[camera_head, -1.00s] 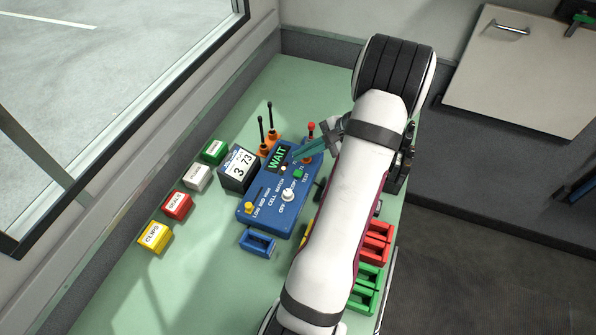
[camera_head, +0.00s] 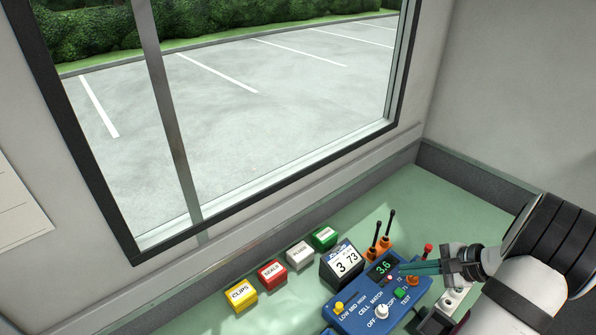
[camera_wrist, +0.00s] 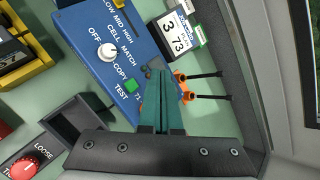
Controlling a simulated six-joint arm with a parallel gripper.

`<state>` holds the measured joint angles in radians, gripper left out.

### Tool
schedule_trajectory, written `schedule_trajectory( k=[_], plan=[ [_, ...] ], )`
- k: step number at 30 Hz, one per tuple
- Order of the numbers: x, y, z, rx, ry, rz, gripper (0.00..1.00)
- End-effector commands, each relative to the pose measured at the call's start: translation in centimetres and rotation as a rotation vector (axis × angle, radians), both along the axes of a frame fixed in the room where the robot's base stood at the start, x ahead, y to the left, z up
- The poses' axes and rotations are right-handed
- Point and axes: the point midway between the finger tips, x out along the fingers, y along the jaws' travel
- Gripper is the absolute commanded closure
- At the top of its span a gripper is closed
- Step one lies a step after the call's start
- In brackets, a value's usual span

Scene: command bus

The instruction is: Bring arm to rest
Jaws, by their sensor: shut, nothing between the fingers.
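My gripper (camera_head: 408,268) has teal fingers, shut and empty. It reaches in from the right, its tips over or close to the upper right part of the blue CELL MATCH panel (camera_head: 352,319), near its display. I cannot tell whether the tips touch the panel. The display (camera_head: 383,267) reads 3.6. In the wrist view the shut fingers (camera_wrist: 163,82) point at the panel's edge, close to the green TEST button (camera_wrist: 131,86). The white knob (camera_wrist: 107,51) sits between OFF and COPY.
A box showing 3 and 73 (camera_head: 342,264) stands beside the panel. Orange posts with black rods (camera_head: 382,246) and a red-topped lever (camera_head: 428,251) stand behind. CLIPS (camera_head: 241,295), SEALS (camera_head: 272,275), white (camera_head: 300,255) and green (camera_head: 324,237) boxes line the window side. Green bench (camera_head: 400,195) is bare behind.

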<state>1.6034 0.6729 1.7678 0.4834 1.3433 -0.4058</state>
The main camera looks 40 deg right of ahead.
Motion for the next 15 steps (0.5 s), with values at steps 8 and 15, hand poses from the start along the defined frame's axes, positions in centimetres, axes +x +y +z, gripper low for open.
schedule_trajectory(
  k=[8, 15],
  plan=[
    [11.1, 20.1, 7.8, -0.117, 0.18, 0.663, 1.0],
    [3.5, 39.0, 10.4, -0.452, 0.323, 1.358, 1.0]
  ],
)
